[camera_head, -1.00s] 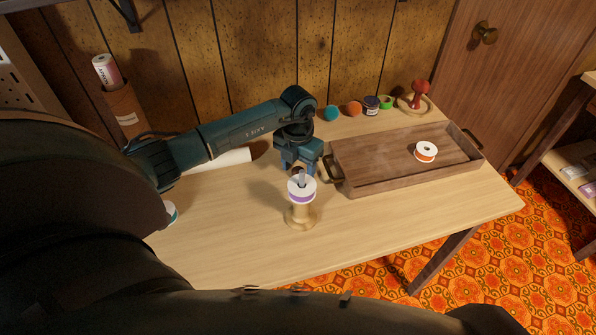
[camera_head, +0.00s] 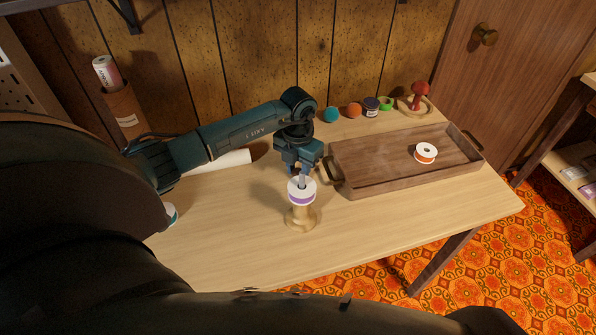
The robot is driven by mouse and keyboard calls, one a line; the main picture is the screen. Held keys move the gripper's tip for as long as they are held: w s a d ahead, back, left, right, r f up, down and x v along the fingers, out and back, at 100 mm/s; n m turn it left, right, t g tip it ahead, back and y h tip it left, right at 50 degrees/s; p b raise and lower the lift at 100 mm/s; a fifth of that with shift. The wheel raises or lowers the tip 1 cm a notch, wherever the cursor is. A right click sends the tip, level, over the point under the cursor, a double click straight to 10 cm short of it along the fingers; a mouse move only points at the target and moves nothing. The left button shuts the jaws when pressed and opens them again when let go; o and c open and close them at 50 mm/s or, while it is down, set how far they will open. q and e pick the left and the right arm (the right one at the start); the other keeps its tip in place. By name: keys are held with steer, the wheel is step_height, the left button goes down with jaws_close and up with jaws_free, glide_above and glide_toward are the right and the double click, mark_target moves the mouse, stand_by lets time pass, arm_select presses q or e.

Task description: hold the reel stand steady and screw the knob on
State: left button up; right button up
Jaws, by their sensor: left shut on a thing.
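The reel stand (camera_head: 300,222) is a pale turned wooden stand, upright on the table. A white reel with a purple band (camera_head: 301,196) sits on its upper part. My left gripper (camera_head: 301,181) points down from above, shut at the reel stand's top, in the middle of the reel. The exact contact is small and partly hidden by the fingers. A red knob-shaped thing (camera_head: 420,89) stands in a round wooden dish (camera_head: 402,105) at the back right; I cannot tell whether it is the knob. My right gripper is not in view.
A wooden tray (camera_head: 375,191) with brass handles holds a white and orange reel (camera_head: 426,153). Several small coloured things, including a teal ball (camera_head: 331,114), line the table's back edge. A white roll (camera_head: 222,161) lies behind my left arm. The table's front right is clear.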

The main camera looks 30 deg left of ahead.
mark_target(298, 171)
arm_select(q)
step_height(298, 171, up, 10)
stand_by(0.5)
